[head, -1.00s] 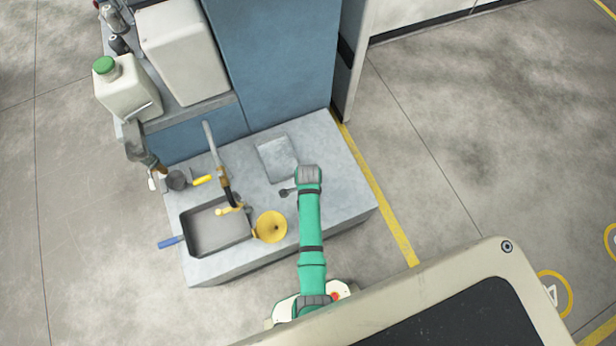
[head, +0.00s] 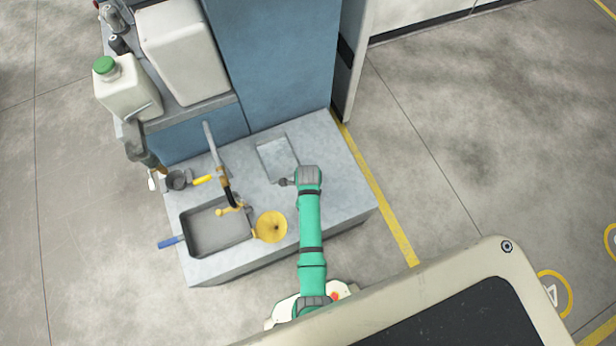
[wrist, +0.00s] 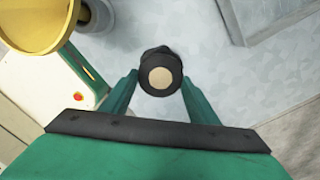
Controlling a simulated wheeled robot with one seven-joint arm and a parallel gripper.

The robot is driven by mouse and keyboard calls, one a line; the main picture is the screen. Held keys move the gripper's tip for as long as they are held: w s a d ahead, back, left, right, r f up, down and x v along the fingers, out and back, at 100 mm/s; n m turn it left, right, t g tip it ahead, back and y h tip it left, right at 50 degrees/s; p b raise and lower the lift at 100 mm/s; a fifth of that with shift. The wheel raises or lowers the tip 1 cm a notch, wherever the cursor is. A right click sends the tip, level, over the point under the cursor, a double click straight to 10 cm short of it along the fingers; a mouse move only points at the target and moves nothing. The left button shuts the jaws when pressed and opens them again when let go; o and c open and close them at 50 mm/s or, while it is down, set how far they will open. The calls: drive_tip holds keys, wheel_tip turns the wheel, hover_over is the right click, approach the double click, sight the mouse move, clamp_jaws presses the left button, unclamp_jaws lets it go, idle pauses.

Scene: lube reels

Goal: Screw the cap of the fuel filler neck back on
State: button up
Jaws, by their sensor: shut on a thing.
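In the wrist view my gripper (wrist: 160,82) has its two green fingers closed on a dark round cap-like piece (wrist: 153,58) with a tan disc in its middle. In the head view my green arm reaches over the grey bench, and a small dark knob (head: 284,182) shows just left of its wrist end; the fingers are hidden there. I cannot tell the filler neck apart from the dark piece, or whether the piece is seated on anything.
A yellow funnel (head: 270,227) stands left of my arm. A dark pan (head: 190,222), a hose nozzle (head: 222,175) and a white jug with a green cap (head: 128,98) are at left. The right side of the bench is clear.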

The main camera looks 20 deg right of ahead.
drive_tip(key=m, duration=0.4)
drive_tip(key=shift+m, duration=0.3)
drive_tip(key=m, duration=0.5)
drive_tip(key=shift+a, duration=0.15)
drive_tip(key=o, duration=1.2)
drive_tip(key=shift+s, duration=0.1)
drive_tip(key=shift+o, duration=0.6)
drive_tip(key=shift+o, duration=1)
